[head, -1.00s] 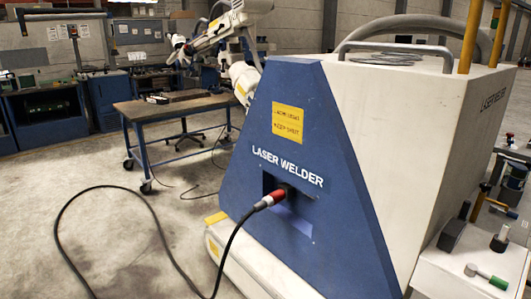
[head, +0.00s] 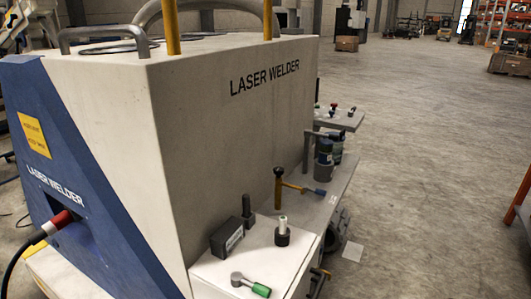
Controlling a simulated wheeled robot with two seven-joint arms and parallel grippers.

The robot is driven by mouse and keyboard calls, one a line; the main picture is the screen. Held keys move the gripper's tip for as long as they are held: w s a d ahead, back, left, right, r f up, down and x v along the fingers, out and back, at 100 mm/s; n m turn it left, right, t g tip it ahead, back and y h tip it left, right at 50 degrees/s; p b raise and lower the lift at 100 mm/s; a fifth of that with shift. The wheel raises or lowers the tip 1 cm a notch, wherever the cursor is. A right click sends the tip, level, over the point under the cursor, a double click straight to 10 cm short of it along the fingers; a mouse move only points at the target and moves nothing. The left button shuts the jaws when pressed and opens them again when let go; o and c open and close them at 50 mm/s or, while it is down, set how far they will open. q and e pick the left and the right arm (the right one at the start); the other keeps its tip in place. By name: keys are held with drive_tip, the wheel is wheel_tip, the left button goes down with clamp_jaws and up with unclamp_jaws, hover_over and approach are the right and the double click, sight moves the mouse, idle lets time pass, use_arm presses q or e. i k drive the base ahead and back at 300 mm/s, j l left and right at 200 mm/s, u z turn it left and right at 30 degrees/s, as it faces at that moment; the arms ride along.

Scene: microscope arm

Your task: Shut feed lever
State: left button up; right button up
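Several levers and valves sit on the ledge along the laser welder's side, and I cannot tell which is the feed lever. A lever with a green grip (head: 250,285) lies on the near white top, its grip pointing right. Behind it stands an upright white-topped knob (head: 282,232). A yellow valve post (head: 278,187) has an arm reaching right to a blue grip. Farther back, a grey pipe has a dark-tipped handle (head: 335,134) near blue-grey cylinders (head: 324,160). Neither of my grippers is in view.
The laser welder (head: 215,110) fills the left side. A dark grey box (head: 226,238) and a dark post (head: 247,212) stand on the ledge. A small panel (head: 342,120) with several knobs is behind.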

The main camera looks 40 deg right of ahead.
sight(319, 191)
drive_tip(key=k+l, duration=0.1)
drive_tip(key=l, duration=1.7)
drive_tip(key=k+l, duration=0.15)
drive_tip(key=l, duration=0.75)
